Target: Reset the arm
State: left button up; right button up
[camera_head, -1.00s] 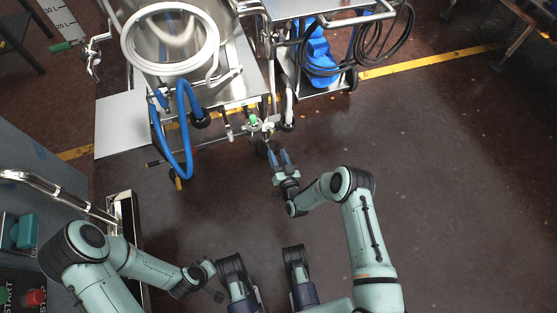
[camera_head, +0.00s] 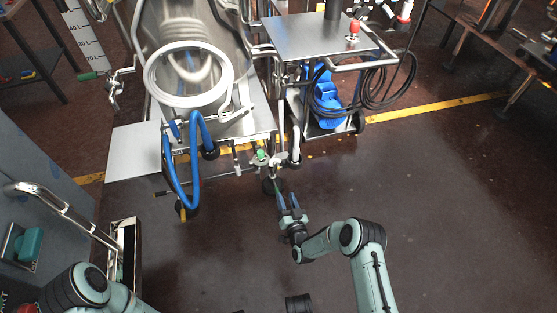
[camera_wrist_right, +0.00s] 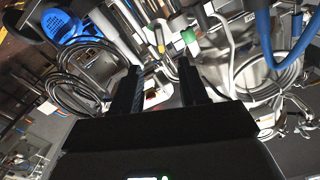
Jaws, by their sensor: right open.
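No object shows between the fingers. In the right wrist view the two dark fingers (camera_wrist_right: 158,85) stand apart, with a green-capped fitting (camera_wrist_right: 189,35) and pipes beyond them. The same green fitting (camera_head: 261,155) shows in the head view just beyond the fingertips; contact cannot be made out. My left arm (camera_head: 88,287) shows only in part at the lower left, and its gripper is out of the picture.
A steel machine with a coiled white hose (camera_head: 187,92) and a blue hose (camera_head: 181,180) stands at the back left. A steel cart (camera_head: 310,38) with a blue pump (camera_head: 327,97) and black cable stands beside it. A grey cabinet (camera_head: 45,160) is at the left. The floor (camera_head: 450,210) at right is clear.

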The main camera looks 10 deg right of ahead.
pick_arm(q)
jog(key=s+d+r+g+h+p, duration=0.1)
jog(key=s+d+r+p, duration=0.1)
jog(key=r+p, duration=0.9)
jog(key=s+d+r+m+g+p, duration=0.1)
jog(key=s+d+r+p, duration=0.2)
jog(key=r+p, duration=0.9)
notch_tip(320, 180, up, 3)
jog(key=shift+d+f+h, duration=0.15)
jog(key=shift+d+h, duration=0.25)
jog(key=shift+d, duration=0.15)
pick_arm(e)
jog(key=s+r+g+y, duration=0.1)
jog(key=s+r+g, duration=0.4)
jog(key=s, duration=0.9)
jog(key=s+a+r+g, duration=0.1)
jog(key=s+r+g, duration=0.5)
jog(key=s, duration=0.8)
jog(key=s+a+r+g+y, duration=0.1)
jog(key=s+r+g, duration=0.5)
jog(key=s, duration=0.7)
jog(key=shift+s+a+g+y, duration=0.15)
jog(key=shift+s+g+y, duration=0.2)
jog(key=shift+g, duration=0.65)
jog(key=shift+s, duration=0.1)
jog(key=shift+f, duration=0.1)
jog(key=shift+c, duration=0.2)
